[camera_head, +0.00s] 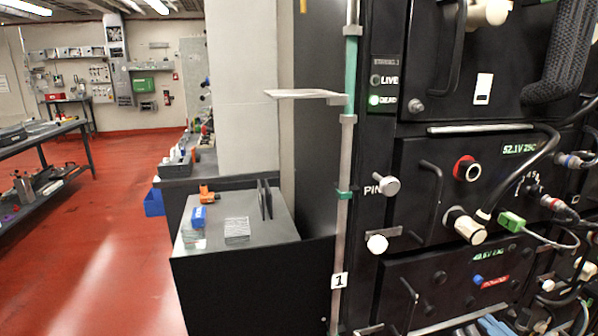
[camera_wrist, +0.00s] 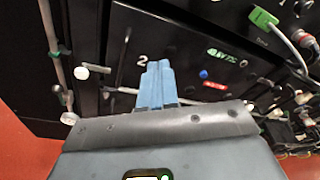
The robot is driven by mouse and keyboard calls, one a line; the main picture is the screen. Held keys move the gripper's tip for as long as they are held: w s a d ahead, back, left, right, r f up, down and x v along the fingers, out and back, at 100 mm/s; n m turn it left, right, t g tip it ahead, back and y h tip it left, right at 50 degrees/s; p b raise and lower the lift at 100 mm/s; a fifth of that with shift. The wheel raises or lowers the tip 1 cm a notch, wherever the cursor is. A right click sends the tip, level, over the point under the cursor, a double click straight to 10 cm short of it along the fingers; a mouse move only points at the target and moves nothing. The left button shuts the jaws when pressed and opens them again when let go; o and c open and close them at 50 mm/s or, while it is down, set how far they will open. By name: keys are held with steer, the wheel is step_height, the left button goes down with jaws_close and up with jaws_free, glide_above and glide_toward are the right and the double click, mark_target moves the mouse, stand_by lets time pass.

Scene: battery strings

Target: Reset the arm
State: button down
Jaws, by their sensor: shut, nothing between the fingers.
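My gripper (camera_wrist: 157,85) shows in the wrist view as two light blue fingers pressed together with nothing between them. Its fingertips point at the front of a black battery module (camera_wrist: 200,40), with no clear sign of contact. In the head view, the black battery rack (camera_head: 420,270) fills the right side, with modules stacked one above another.
A pale vertical pole (camera_head: 345,190) with a small shelf plate (camera_head: 305,94) stands along the rack's left edge. Cables and connectors (camera_head: 560,210) stick out at the right. A dark cabinet (camera_head: 250,280) with small items stands left of the rack. The red floor (camera_head: 110,240) beyond is open.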

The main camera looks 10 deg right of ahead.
steer(key=s+a+f+n+g+h, duration=0.1)
steer(key=s+a+f+n, duration=0.2)
steer(key=s+a+n, duration=0.35)
steer(key=s+a+f+n+g, duration=0.1)
steer(key=s+a+f+n, duration=0.3)
steer(key=s+n, duration=0.5)
steer(key=s+a+r+n+y, duration=0.1)
steer(key=s+a+r+n, duration=0.2)
steer(key=s+n, duration=0.4)
steer(key=s+a+r+n+y, duration=0.1)
steer(key=s+a+r+n, duration=0.2)
steer(key=s+n, duration=0.4)
steer(key=shift+s+a+r+n, duration=0.15)
steer(key=shift+s+r+n, duration=0.1)
steer(key=shift+n, duration=0.3)
